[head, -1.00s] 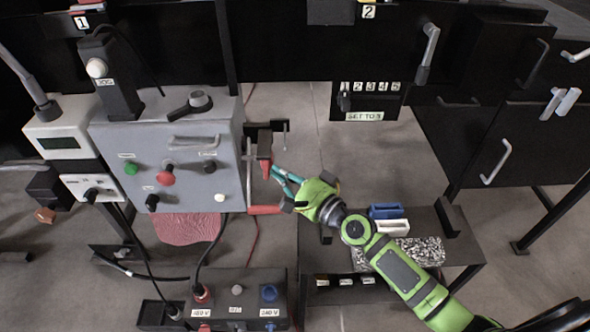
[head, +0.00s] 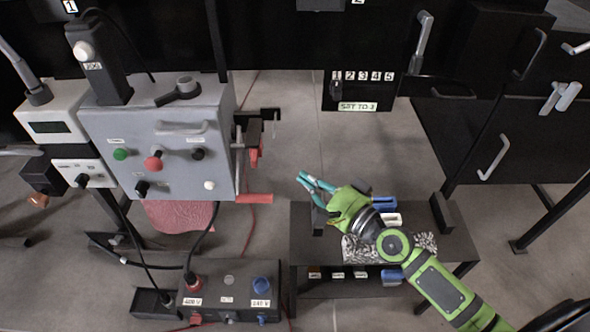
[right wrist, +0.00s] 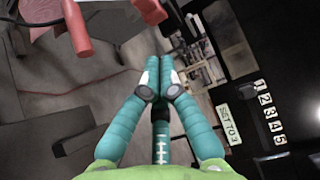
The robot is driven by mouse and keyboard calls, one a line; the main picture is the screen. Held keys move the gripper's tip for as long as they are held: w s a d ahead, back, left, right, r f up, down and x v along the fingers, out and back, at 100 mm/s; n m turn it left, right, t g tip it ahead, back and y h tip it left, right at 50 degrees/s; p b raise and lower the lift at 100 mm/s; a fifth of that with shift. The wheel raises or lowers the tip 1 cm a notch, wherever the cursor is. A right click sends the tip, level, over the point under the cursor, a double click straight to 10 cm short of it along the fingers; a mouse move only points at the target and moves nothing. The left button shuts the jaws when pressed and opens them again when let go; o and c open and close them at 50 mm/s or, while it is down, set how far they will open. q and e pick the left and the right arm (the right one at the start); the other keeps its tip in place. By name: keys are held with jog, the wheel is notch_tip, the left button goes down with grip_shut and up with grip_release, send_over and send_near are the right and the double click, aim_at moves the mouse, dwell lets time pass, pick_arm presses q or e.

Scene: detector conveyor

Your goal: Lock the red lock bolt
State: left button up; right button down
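The red lock bolt (head: 256,157) appears as a small red part below a black bracket (head: 262,114) on the right side of the grey panel box (head: 150,185). I cannot tell its exact turn. My right gripper (head: 306,180), green with teal fingers, is to the right of and below it, clearly apart and touching nothing. In the right wrist view, its fingers (right wrist: 165,62) lie close together with nothing visible between them. The gap to the opposing finger cannot be judged. A red part (right wrist: 150,10) shows at the top edge there. My left gripper is not in view.
A red crank handle (head: 254,198) sticks out from the box below the bolt. A dark low table (head: 305,250) with small blue and white bins stands beneath my right gripper. A numbered panel (head: 358,92) is behind. Floor between box and table is open.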

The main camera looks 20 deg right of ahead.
jog(key=s+a+f+n+g+h, duration=0.1)
jog(key=s+a+f+n+g, duration=0.25)
jog(key=s+f+n, duration=0.2)
jog(key=s+a+f+n+g, duration=0.2)
jog(key=s+f+n+g, duration=0.25)
jog(key=s, duration=0.25)
jog(key=s+d+f+n+g+h, duration=0.4)
jog(key=s+d+f+h, duration=0.2)
jog(key=s+d+h, duration=0.45)
notch_tip(320, 180, down, 19)
jog(key=s+a+g+y+p, duration=0.2)
jog(key=s+y+p, duration=0.1)
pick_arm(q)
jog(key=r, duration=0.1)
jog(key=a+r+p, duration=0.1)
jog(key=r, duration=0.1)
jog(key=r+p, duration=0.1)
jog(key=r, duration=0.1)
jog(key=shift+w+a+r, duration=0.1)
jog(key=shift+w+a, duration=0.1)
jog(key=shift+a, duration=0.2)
pick_arm(e)
jog(key=s+d+f, duration=0.3)
jog(key=s+f, duration=0.9)
jog(key=s, duration=0.4)
jog(key=shift+n+g, duration=0.3)
jog(key=shift+g, duration=0.1)
